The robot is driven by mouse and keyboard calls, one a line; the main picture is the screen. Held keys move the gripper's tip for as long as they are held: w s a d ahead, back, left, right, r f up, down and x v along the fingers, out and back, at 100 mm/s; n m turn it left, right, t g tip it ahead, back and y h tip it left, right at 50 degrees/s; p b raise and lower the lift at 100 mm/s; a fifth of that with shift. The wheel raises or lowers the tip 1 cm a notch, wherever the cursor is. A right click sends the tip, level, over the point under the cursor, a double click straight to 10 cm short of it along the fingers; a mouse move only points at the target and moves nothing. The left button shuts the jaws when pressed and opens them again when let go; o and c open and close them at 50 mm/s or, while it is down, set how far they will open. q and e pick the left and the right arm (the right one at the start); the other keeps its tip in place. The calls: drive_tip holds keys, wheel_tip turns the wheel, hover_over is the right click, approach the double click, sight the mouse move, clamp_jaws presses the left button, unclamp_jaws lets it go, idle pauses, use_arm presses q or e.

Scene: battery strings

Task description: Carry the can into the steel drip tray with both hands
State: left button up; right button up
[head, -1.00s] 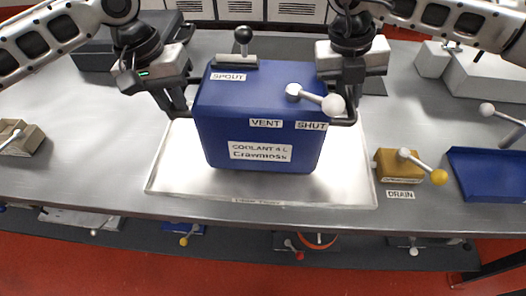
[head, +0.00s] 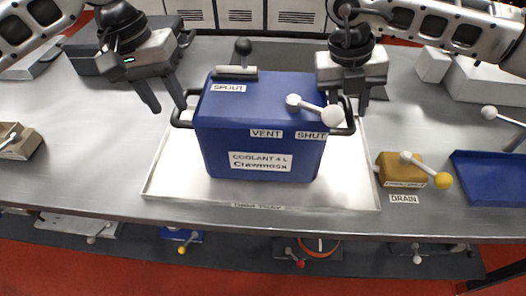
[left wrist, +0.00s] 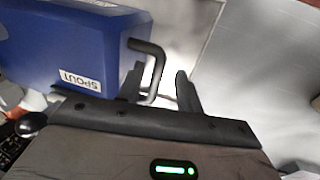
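The blue coolant can (head: 262,145) stands upright within the outline of the steel drip tray (head: 170,185) and appears to rest on its floor. My left gripper (head: 163,98) is open and up to the left of the can's left handle (head: 180,112), holding nothing. In the left wrist view, the black handle (left wrist: 155,65) shows near the spread fingers (left wrist: 158,85), beside the can (left wrist: 60,45). My right gripper (head: 350,98) is at the can's right handle (head: 349,122), its fingers apart; part of the handle is hidden behind them.
A yellow drain block (head: 398,165) with a lever and a blue tray (head: 490,180) are to the right. Grey boxes (head: 485,78) stand at the back right.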

drive_tip(key=shift+r, duration=0.1)
use_arm(q)
wheel_tip(320, 180, up, 8)
drive_tip(key=a, duration=0.1)
drive_tip(key=shift+w+a+f, duration=0.2)
drive_tip(key=shift+a, duration=0.1)
use_arm(e)
wheel_tip(320, 180, up, 12)
drive_tip(key=a, duration=0.2)
drive_tip(key=shift+w+a+f, duration=0.15)
drive_tip(key=shift+w+f, duration=0.05)
use_arm(q)
drive_tip(key=shift+r, duration=0.1)
